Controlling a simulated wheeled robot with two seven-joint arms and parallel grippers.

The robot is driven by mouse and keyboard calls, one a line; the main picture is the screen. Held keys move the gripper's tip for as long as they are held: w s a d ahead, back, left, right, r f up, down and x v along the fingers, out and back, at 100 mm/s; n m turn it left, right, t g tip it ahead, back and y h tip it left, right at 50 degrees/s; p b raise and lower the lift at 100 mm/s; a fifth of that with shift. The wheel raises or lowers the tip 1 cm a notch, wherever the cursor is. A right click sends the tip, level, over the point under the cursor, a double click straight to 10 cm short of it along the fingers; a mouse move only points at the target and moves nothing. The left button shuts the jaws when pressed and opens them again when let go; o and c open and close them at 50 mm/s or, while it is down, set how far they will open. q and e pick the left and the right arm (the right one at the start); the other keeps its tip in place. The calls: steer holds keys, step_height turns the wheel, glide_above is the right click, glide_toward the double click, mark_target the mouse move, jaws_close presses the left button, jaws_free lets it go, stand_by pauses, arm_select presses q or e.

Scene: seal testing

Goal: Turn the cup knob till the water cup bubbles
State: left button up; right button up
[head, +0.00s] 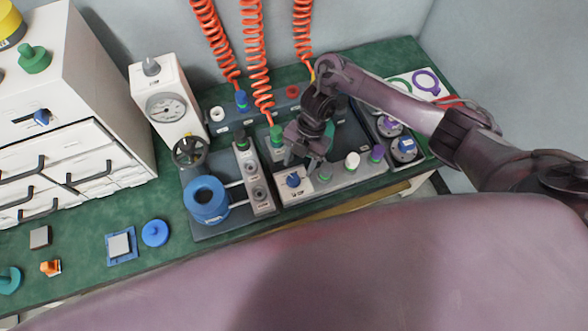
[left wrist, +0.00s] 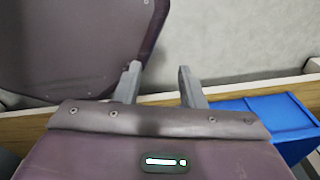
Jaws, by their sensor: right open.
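My left gripper (left wrist: 158,70) is open and empty in the left wrist view, and is not in the head view.
A white gauge box (head: 165,95) with a handwheel stands behind the blue cup. Orange coiled hoses (head: 257,65) come down to the rig. White drawers (head: 75,170) stand at left. A blue bin (left wrist: 265,115) shows in the left wrist view.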

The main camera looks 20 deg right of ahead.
mark_target(294, 177)
steer(key=x, duration=0.3)
steer(key=shift+w+x, duration=0.2)
steer(key=shift+x, duration=0.7)
steer(key=c, duration=1)
steer(key=shift+s+r+m+t+y+p, duration=0.1)
steer(key=shift+m+t+y+p, duration=0.1)
steer(key=shift+m+p, duration=0.45)
steer(key=shift+s+r+m+t+y+p, duration=0.1)
steer(key=shift+m+t+p, duration=0.1)
steer(key=shift+m+p, duration=0.4)
steer(key=m+t+p, duration=0.1)
steer(key=m+p, duration=0.1)
steer(key=m, duration=0.1)
steer(key=shift+s, duration=0.1)
steer(key=m+t+p, duration=0.1)
steer(key=m+p, duration=0.2)
steer(key=shift+s, duration=0.1)
arm_select(q)
step_height(294, 177, up, 9)
steer(key=p, duration=0.1)
steer(key=shift+w+p, duration=0.35)
steer(key=shift+p, duration=0.05)
arm_select(e)
steer(key=shift+f+m+t, duration=0.15)
steer(key=shift+m+t, duration=0.65)
steer(key=shift+m, duration=0.85)
arm_select(q)
steer(key=shift+d, duration=0.1)
